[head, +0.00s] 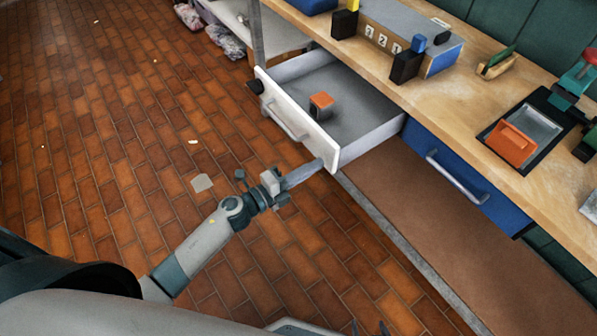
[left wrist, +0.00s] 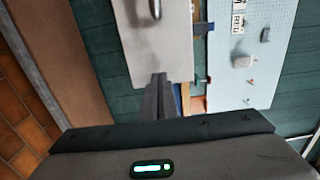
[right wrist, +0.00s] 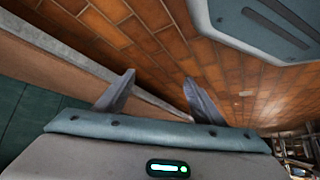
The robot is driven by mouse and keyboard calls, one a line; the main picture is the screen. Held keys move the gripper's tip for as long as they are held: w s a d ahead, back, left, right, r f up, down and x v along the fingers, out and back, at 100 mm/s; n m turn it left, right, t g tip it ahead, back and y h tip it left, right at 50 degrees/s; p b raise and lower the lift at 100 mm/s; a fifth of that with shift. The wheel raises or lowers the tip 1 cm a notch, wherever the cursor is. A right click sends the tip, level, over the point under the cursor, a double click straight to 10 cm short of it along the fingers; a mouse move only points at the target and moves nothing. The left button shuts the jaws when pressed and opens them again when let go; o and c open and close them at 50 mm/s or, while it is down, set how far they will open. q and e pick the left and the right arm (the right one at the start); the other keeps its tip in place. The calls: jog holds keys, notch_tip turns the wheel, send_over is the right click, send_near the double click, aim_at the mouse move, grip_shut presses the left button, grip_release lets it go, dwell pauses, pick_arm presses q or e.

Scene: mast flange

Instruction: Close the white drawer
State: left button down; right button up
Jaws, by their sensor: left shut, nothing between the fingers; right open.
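The white drawer (head: 290,115) stands pulled out from under the wooden workbench, with a bar handle (head: 285,125) on its front. A dark block with an orange top (head: 321,103) sits inside it. My left gripper (head: 320,163) is shut and empty, its fingertips at the right end of the drawer front, away from the handle; I cannot tell whether they touch. In the left wrist view the shut fingers (left wrist: 160,78) overlap the lower part of the pale drawer front (left wrist: 172,45).
A blue drawer (head: 470,185) with a bar handle is shut, right of the white one. A brown lower shelf (head: 430,215) runs below. The bench top (head: 430,95) holds a numbered box, a black tray with an orange piece and tools. The brick floor (head: 110,130) in front is mostly clear.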

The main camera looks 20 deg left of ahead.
pick_arm(q)
jog(key=shift+x, duration=0.85)
pick_arm(e)
jog(key=shift+s+d+f, duration=0.25)
jog(key=shift+s+f, duration=0.1)
jog(key=shift+s, duration=0.2)
pick_arm(q)
jog(key=x, duration=1)
jog(key=shift+w+d+b, duration=0.15)
jog(key=shift+w+b, duration=0.1)
jog(key=shift+b, duration=0.15)
jog(key=b+x, duration=0.3)
jog(key=x, duration=0.6)
jog(key=shift+d+f, duration=0.1)
jog(key=shift+f, duration=0.05)
jog(key=b+x, duration=0.2)
jog(key=x, duration=0.4)
jog(key=shift+w+d+b, duration=0.25)
jog(key=shift+w+b, duration=0.15)
jog(key=shift+b, duration=0.05)
jog(key=shift+r, duration=0.45)
pick_arm(e)
jog(key=s+d+f+g+h, duration=0.1)
jog(key=s+d+f+g, duration=0.3)
jog(key=d, duration=0.1)
jog(key=shift+d+m+g+h, duration=0.25)
jog(key=shift+m+g+h, duration=0.05)
jog(key=shift+g, duration=0.1)
